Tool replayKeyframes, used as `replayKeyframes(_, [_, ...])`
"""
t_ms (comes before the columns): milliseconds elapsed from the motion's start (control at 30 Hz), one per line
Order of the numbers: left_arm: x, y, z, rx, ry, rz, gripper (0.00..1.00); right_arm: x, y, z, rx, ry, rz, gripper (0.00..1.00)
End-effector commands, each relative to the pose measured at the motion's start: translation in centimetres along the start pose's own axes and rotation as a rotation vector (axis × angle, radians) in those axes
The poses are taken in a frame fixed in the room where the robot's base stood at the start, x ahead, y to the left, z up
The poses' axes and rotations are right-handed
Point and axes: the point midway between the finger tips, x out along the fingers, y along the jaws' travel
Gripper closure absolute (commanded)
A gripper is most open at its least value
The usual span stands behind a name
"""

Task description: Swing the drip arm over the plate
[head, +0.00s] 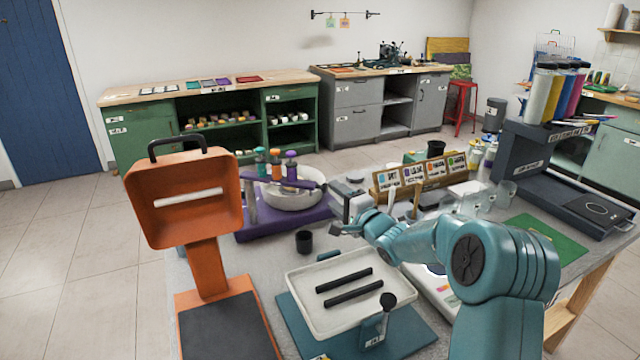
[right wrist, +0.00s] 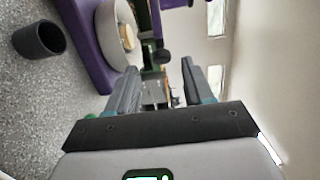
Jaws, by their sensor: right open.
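The drip arm (head: 305,183) is a purple bar on a post at the left of a purple stand (head: 275,225). It reaches right, across the round white plate (head: 292,198) in the picture. Bottles with orange, teal and purple tops (head: 291,166) rise at the bar; how far it really overhangs the plate is unclear. My right gripper (head: 341,205) is open just right of the bar's end. In the right wrist view its fingers (right wrist: 166,85) are apart with nothing clearly between them; the plate (right wrist: 117,38) and the stand (right wrist: 88,50) show at upper left. My left gripper is not in view.
A dark cup (head: 304,241) stands in front of the stand. A white tray with black bars (head: 340,312) lies nearer me, and an orange stand (head: 205,270) is at left. A card rack (head: 420,172) stands behind my right wrist.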

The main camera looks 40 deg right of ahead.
Motion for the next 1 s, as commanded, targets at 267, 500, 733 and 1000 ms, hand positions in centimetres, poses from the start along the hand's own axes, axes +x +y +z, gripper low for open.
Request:
replayKeyframes(267, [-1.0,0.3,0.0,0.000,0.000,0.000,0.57,5.8,-0.1,0.1,0.000,-0.001,-0.001,0.48])
replayKeyframes(500, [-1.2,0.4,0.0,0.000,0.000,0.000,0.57,7.8,-0.1,0.1,0.000,-0.001,-0.001,0.48])
replayKeyframes(733, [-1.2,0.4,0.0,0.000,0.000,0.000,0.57,7.9,0.0,0.1,0.000,0.000,-0.001,0.48])
replayKeyframes(1000, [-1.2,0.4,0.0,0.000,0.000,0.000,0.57,7.9,0.0,0.0,0.000,0.000,-0.001,1.00])
